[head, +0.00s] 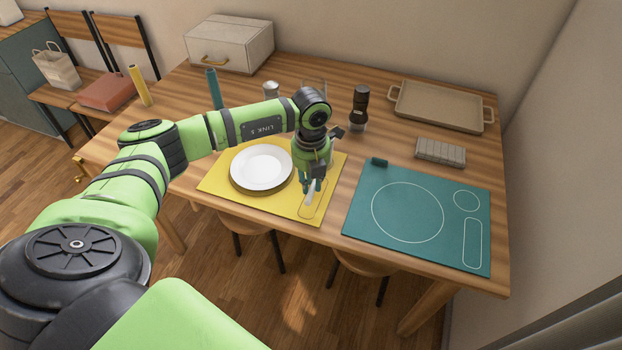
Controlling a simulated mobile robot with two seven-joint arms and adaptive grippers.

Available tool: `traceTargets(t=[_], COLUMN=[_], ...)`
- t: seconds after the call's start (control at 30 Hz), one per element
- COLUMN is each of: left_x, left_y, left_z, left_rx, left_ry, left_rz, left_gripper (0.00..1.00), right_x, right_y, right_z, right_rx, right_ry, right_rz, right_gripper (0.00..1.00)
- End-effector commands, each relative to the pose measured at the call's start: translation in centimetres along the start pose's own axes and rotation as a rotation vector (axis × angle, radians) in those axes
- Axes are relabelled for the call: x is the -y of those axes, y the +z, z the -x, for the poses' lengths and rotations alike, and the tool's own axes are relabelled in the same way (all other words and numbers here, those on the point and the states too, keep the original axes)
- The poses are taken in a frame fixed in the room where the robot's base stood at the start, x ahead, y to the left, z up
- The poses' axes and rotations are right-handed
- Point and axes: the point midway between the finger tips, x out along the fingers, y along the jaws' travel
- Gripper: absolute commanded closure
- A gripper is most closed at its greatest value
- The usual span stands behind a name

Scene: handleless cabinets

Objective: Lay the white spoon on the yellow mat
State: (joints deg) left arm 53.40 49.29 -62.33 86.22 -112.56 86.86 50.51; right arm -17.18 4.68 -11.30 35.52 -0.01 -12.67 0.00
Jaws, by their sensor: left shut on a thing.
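The yellow mat (222,181) lies on the wooden table with a white plate (261,165) on its left part. A spoon outline is drawn at the mat's right end. My left gripper (311,188) points down over the right part of the mat, right of the plate. It is shut on the white spoon (309,198), which shows as a pale strip between and below the fingers, over the outline. I cannot tell whether the spoon touches the mat. My gripper hides part of the spoon. My right gripper is not in view.
A teal mat (463,256) with white outlines lies to the right, a small dark green block (379,162) at its top edge. Behind stand a dark pepper mill (359,108), a beige tray (440,109), a grey ribbed block (440,152) and a white box (230,45).

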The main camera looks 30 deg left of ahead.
Motion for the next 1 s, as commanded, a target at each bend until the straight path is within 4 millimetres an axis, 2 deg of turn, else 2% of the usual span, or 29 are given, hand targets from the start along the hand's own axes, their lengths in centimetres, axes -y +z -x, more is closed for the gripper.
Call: traceTargets(t=[0.5,0.9,0.93,0.97,1.0], left_x=[0.0,0.0,0.0,0.0,0.0], left_y=[0.0,0.0,0.0,0.0,0.0], left_z=[-5.0,-5.4,-5.4,-5.4,-5.4], left_rx=[0.000,0.000,0.000,0.000,-0.001], left_ry=[0.001,0.000,0.000,0.000,0.000], left_rz=[-0.002,-0.003,-0.003,-0.003,-0.003], left_gripper=[1.00,1.00,0.71,0.58,0.51], right_x=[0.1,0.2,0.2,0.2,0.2], right_y=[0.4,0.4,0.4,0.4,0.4], right_z=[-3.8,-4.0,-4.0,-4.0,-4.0], right_rx=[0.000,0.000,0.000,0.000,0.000], right_ry=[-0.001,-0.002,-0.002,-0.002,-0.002], right_rz=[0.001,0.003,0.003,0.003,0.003], right_gripper=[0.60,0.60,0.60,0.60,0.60])
